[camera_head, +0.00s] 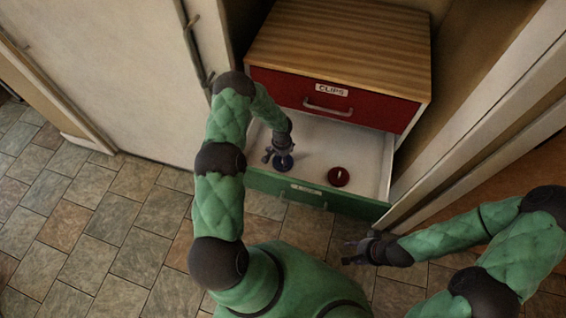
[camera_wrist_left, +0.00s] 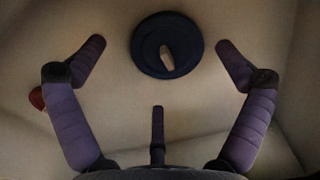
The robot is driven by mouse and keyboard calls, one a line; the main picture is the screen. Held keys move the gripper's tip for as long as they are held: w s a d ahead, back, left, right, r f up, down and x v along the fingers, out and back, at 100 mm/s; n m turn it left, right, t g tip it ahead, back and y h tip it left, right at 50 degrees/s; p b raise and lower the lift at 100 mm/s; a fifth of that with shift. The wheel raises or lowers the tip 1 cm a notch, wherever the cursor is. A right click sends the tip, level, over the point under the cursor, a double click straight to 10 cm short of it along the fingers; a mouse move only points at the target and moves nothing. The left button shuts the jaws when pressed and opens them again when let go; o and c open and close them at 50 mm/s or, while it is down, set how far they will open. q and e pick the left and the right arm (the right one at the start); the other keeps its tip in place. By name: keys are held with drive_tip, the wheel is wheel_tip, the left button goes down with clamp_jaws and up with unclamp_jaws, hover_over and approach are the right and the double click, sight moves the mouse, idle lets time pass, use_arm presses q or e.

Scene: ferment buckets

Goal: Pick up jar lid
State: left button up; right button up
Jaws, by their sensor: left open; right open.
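A dark blue round lid (camera_head: 284,163) with a small knob lies in the open drawer, left of the middle. In the left wrist view the blue lid (camera_wrist_left: 187,46) sits ahead of and between the spread fingers, with its pale knob up. A dark red lid (camera_head: 339,177) lies in the same drawer to the right; a bit of red (camera_wrist_left: 37,97) shows behind a finger in the left wrist view. My left gripper (camera_head: 275,158) is open over the drawer, close to the blue lid. My right gripper (camera_head: 356,252) is open and empty, outside the drawer at the lower right.
The open drawer (camera_head: 318,155) has a white inside and a green front (camera_head: 262,186). Above it is a closed red drawer (camera_head: 362,109) labelled CLIPS, under a wooden top (camera_head: 340,45). Cabinet walls stand on both sides. Tiled floor (camera_head: 110,225) lies in front.

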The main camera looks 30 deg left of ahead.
sight(282, 162)
use_arm(q)
drive_tip(key=f, duration=0.2)
drive_tip(key=w+f+b, duration=0.1)
drive_tip(key=f, duration=0.1)
drive_tip(key=shift+a, duration=0.15)
drive_tip(key=shift+f+b, duration=0.4)
drive_tip(key=shift+f, duration=0.2)
drive_tip(key=c, duration=0.8)
drive_tip(key=shift+s, duration=0.2)
drive_tip(key=shift+c, duration=1.1)
